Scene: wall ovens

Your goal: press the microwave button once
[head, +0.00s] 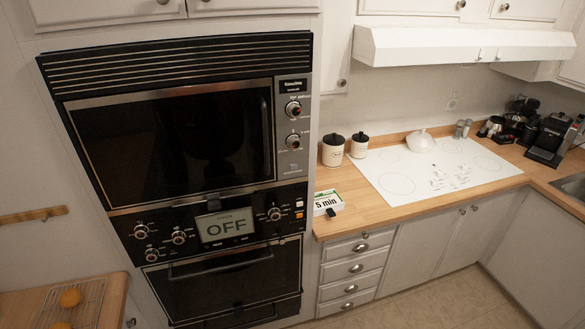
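The microwave (180,140) is the upper unit of the black wall oven stack, with its dark glass door shut. Its right-hand panel has two dials and a small pale square button (295,167) below them. Under the door, a control strip has several knobs and a display (224,225) reading "OFF". At the strip's right end are a small white button (299,203) and an orange one (299,214). I cannot tell which of these is the microwave button. Neither of my grippers is in view.
A lower oven (222,274) with a bar handle sits below. A wooden counter (345,198) to the right holds two canisters, a "5 min" box (327,203), and a white cooktop (430,172). A wooden surface (108,304) with a wire rack and orange fruit (70,297) is at lower left.

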